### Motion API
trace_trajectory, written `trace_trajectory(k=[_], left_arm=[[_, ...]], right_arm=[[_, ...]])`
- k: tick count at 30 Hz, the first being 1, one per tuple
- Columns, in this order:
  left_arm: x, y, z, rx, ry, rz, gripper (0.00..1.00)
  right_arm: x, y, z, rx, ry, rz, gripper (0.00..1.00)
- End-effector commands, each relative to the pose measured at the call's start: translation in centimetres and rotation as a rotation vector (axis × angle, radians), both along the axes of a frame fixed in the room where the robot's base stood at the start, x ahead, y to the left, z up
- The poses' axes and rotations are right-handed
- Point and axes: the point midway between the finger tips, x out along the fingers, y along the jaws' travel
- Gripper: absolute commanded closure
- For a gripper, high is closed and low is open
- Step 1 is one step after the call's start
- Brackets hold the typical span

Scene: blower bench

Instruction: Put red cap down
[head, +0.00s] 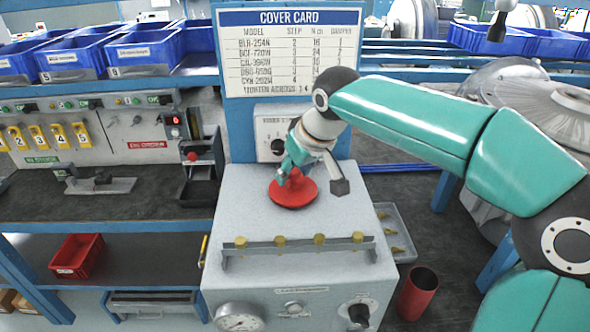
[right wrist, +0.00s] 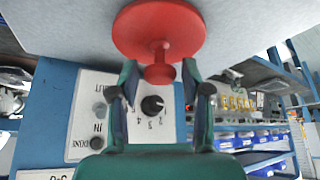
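The red cap (head: 292,191) is a round disc with a knob on top. It lies on the flat top of the grey bench unit (head: 240,205), behind a rail of brass fittings. My right gripper (head: 296,172) is above the cap, pointing down at it. In the right wrist view the cap (right wrist: 158,28) appears flat against the grey surface. The fingers of my right gripper (right wrist: 160,75) stand apart on either side of the knob, with a visible gap on both sides. My left gripper is in neither view.
The cover card (head: 290,50) stands on a blue post behind the unit. A row of brass fittings (head: 300,243) lines the front of its top. A red cylinder (head: 418,293) and a grey tray (head: 396,232) are at the right. A red bin (head: 77,255) sits on the lower left shelf.

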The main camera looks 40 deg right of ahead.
Motion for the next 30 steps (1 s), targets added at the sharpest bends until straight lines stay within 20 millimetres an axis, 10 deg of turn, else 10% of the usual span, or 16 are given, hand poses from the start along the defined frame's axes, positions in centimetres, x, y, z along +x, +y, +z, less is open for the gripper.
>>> trace_trajectory(k=[15, 30], left_arm=[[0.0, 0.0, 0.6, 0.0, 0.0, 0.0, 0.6], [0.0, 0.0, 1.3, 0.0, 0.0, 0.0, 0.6]], right_arm=[[-0.2, 0.0, 1.1, 0.0, -0.002, 0.0, 0.4], [-4.6, 0.2, 9.4, 0.0, -0.003, 0.001, 0.4]])
